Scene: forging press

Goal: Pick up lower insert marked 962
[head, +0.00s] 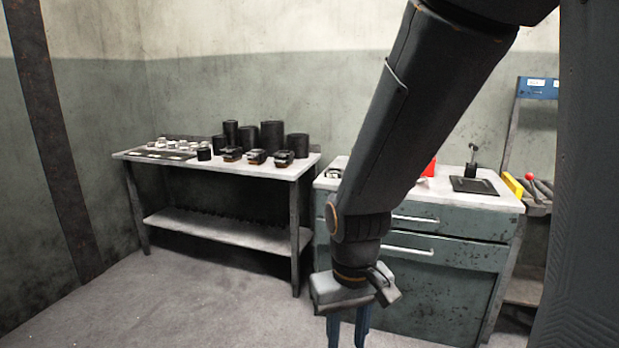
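My gripper (348,334) hangs at the bottom middle of the head view. Its two blue fingers point down with a gap between them and nothing visible in it; the tips run to the picture's lower edge. Several dark parts stand on the table at the left, well beyond my gripper. Three low dark blocks with brownish parts, a left block (232,154), a middle block (256,157) and a right block (283,159), sit along its front right. No marking is readable at this size, so I cannot tell which part is the lower insert 962.
The table (305,168) also bears several dark cylinders (272,137) and small light pieces at its left end. A grey-green drawer cabinet (440,262) stands right of it, behind my arm, with a black pad (473,186) on top. Floor at front left (170,300) is clear.

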